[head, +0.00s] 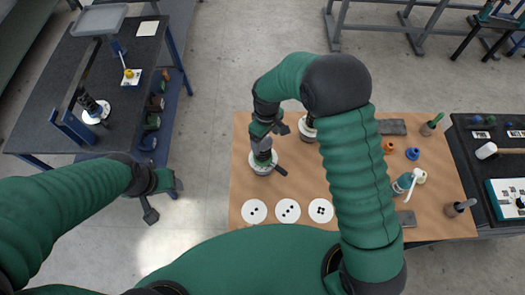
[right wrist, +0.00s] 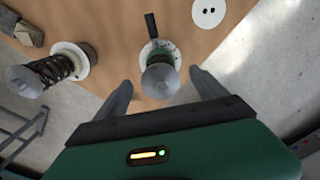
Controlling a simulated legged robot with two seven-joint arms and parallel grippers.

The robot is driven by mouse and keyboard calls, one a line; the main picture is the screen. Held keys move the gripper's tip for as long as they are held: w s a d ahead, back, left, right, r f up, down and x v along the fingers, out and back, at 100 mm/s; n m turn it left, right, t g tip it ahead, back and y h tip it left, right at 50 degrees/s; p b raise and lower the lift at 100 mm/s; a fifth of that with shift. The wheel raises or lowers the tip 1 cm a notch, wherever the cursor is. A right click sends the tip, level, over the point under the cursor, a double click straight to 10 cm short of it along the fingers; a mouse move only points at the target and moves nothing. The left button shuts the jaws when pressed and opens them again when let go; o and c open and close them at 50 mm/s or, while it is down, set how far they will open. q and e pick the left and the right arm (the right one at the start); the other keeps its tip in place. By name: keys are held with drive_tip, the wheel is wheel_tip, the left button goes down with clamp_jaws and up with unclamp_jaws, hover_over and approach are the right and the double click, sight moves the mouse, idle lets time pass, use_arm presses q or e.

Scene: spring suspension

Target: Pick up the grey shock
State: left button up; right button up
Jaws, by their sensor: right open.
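In the right wrist view, a shock with a grey cap and a greenish spring (right wrist: 160,76) stands upright on a white disc, between the two fingers of my right gripper (right wrist: 159,82). The fingers are open and apart from it. A second shock with a grey cap and a dark spring (right wrist: 62,68) stands on a white disc to the left. In the head view, my right gripper (head: 278,150) hangs over the brown board (head: 245,195), partly hiding the nearer shock. I cannot tell which is the grey one. My left gripper (head: 165,196) is open and empty above the floor.
Three white discs with black dots (head: 288,210) lie along the board's near edge. Small parts and tools stand on the board's right. A dark table (head: 60,80) at left holds a tray (head: 98,18) and another shock (head: 92,106). A black case (head: 475,135) lies far right.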

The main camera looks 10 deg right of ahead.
sight(266, 140)
drive_tip(key=f, duration=0.1)
drive_tip(key=w+f, duration=0.1)
drive_tip(key=f, duration=0.1)
drive_tip(key=shift+f+p, duration=0.35)
drive_tip(key=shift+p, duration=0.15)
drive_tip(key=f+p, duration=0.1)
drive_tip(key=a+f+p, duration=0.1)
drive_tip(key=f, duration=0.1)
drive_tip(key=shift+f, duration=0.3)
drive_tip(key=shift+w+f, duration=0.1)
drive_tip(key=shift+f, duration=0.25)
drive_tip(key=shift+w+f, duration=0.15)
drive_tip(key=shift+d, duration=0.2)
drive_tip(key=c, duration=1.1)
use_arm(q)
drive_tip(key=r, duration=0.3)
drive_tip(key=shift+w+a+r, duration=0.1)
drive_tip(key=shift+w, duration=0.25)
use_arm(e)
drive_tip(key=shift+a, duration=0.1)
clamp_jaws()
